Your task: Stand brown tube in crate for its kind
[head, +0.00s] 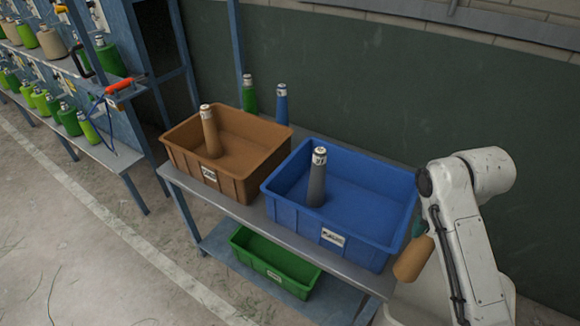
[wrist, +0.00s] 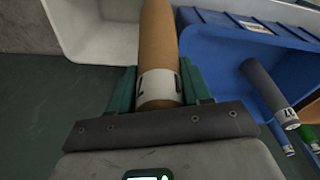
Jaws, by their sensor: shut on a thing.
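My gripper (wrist: 158,88) is shut on a brown tube (wrist: 158,40). The tube has a white label band close to the green fingers. In the head view the held tube (head: 412,260) hangs tilted at the right, outside the blue crate (head: 295,219) and beside its right end. The fingers are mostly hidden there by my arm. The brown crate (head: 183,165) stands on the table at the left, with another brown tube (head: 211,135) upright inside near its left side. The blue crate holds one upright grey tube (head: 316,180).
A green tube (head: 249,97) and a blue tube (head: 281,105) stand behind the crates. A green crate (head: 262,284) sits on the lower shelf. The brown crate's right part is free.

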